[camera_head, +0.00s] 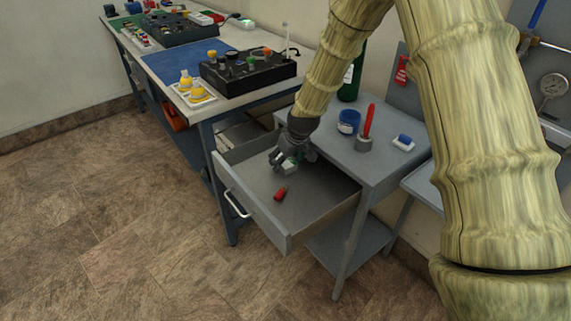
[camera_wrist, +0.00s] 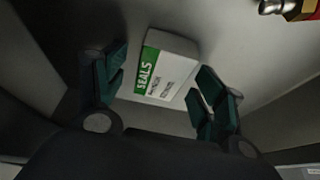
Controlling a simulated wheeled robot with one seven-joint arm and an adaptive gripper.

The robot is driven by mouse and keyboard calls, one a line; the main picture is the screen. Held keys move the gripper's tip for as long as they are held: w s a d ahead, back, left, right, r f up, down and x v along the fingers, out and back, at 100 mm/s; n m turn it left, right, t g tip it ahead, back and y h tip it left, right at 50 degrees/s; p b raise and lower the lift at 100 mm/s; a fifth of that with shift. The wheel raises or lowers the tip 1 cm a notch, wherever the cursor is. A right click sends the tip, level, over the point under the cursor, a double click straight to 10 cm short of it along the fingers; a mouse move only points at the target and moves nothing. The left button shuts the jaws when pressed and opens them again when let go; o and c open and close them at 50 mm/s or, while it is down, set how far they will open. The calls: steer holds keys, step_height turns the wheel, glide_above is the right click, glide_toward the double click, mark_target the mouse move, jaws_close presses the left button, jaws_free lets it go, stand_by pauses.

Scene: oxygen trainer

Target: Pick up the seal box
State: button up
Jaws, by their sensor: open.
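The seal box (camera_wrist: 160,72) is a small white box with a green side marked "SEALS", lying in the open drawer. In the head view the seal box (camera_head: 291,167) is partly hidden by my gripper (camera_head: 286,160), which reaches down into the drawer. In the wrist view my gripper (camera_wrist: 158,92) is open, with one finger on each side of the box. The box lies a little tilted between and beyond the fingertips. I cannot tell whether a finger touches it.
The grey drawer (camera_head: 325,205) is pulled out, its walls around my gripper. A red item (camera_head: 281,192) lies in it, nearer the front. On the cabinet top stand a blue-lidded jar (camera_head: 348,122), a red tool in a cup (camera_head: 366,135) and a small blue-and-white item (camera_head: 403,142).

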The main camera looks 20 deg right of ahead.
steer(key=c, duration=1.1)
